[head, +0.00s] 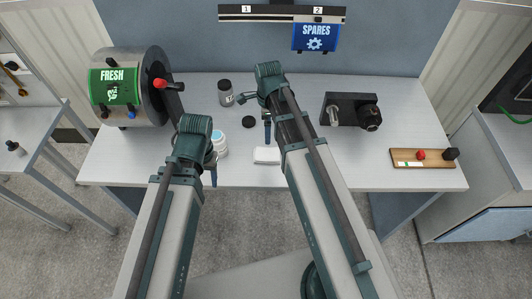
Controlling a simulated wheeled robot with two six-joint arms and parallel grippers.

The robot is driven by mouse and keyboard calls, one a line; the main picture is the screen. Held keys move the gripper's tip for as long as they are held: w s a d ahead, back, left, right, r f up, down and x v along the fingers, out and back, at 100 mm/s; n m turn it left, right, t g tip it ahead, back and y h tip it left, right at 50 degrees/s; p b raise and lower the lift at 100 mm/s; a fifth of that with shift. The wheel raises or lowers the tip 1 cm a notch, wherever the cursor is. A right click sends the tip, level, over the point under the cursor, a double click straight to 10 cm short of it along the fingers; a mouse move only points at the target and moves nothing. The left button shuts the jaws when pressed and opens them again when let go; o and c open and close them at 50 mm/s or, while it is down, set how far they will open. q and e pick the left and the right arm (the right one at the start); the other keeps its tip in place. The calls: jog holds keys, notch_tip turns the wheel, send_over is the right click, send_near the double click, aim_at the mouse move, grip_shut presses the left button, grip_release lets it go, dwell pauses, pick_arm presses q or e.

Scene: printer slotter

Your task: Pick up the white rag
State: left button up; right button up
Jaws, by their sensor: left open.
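The white rag (266,155) lies as a small folded white pad near the front edge of the light table, just left of my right forearm. My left gripper (212,173) points down at the table's front edge, left of the rag and apart from it. It is open and appears empty, partly hidden by its wrist. My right gripper (266,120) is farther back, beyond the rag and near a dark round cap (248,122). Its wrist hides much of it, so its jaws cannot be judged.
A white jar with a blue lid (220,142) stands close beside my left gripper. A dark jar (225,92) stands behind. A drum marked FRESH (115,88) is at left, a black fixture (352,111) and wooden tray (398,163) at right. A blue SPARES sign (315,38) hangs behind.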

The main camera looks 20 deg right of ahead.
jog(key=b, duration=0.9)
send_over(267, 153)
notch_tip(267, 153, down, 9)
jog(key=shift+w+d+r, duration=0.1)
jog(key=shift+d+r, duration=0.05)
jog(key=shift+p, duration=0.3)
notch_tip(267, 153, down, 5)
jog(key=b, duration=0.5)
jog(key=c, duration=1.1)
jog(key=shift+c, duration=0.2)
